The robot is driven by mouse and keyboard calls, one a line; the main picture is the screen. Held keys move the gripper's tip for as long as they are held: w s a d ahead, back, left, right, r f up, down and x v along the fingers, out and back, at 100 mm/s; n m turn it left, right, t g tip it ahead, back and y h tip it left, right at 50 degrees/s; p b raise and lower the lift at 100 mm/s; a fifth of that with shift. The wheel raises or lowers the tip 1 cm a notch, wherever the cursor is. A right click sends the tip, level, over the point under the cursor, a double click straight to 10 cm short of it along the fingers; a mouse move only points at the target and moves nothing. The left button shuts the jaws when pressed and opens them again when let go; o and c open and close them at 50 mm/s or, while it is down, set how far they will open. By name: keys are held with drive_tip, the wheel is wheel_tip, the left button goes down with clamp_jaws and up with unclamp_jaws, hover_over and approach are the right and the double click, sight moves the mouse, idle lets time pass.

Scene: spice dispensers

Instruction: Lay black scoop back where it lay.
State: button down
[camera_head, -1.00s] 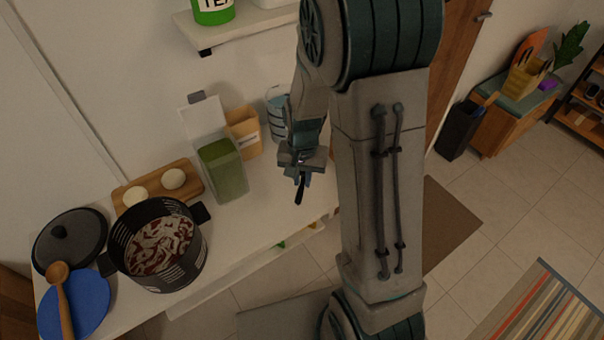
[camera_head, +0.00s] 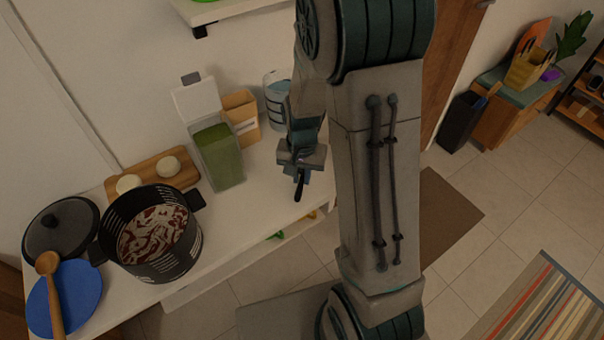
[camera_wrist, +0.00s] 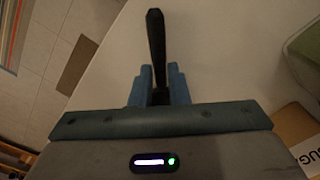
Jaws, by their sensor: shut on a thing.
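The black scoop (camera_head: 299,191) is held in my gripper (camera_head: 301,175), above the right end of the white counter. In the wrist view the black scoop (camera_wrist: 156,45) shows as a dark, narrow piece pointing away from between the two blue fingers of my gripper (camera_wrist: 158,85). The fingers are shut on it. Part of the scoop is hidden by the fingers. I cannot tell how high it is above the counter (camera_head: 262,190).
Left of my gripper stand an open green-filled container (camera_head: 218,158), a brown box (camera_head: 241,118) and a blue-grey canister (camera_head: 277,100). A black pot (camera_head: 155,240), a wooden board (camera_head: 183,180), a lid (camera_head: 62,232) and a blue plate (camera_head: 80,297) are farther left. Bare counter lies near the front edge.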

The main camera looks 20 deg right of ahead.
sight(302, 179)
drive_tip(key=shift+f, duration=0.35)
drive_tip(key=c, duration=1.3)
unclamp_jaws()
drive_tip(key=shift+r, duration=0.1)
wheel_tip(302, 179, up, 14)
drive_tip(key=s+r+n+t, duration=0.1)
drive_tip(key=s, duration=0.3)
drive_tip(key=s+r+n+t, duration=0.1)
drive_tip(key=s+r+n, duration=0.1)
drive_tip(key=s, duration=0.3)
drive_tip(key=s+r+n+t, duration=0.1)
drive_tip(key=s+n, duration=0.1)
drive_tip(key=s, duration=0.3)
drive_tip(key=shift+s+r, duration=0.15)
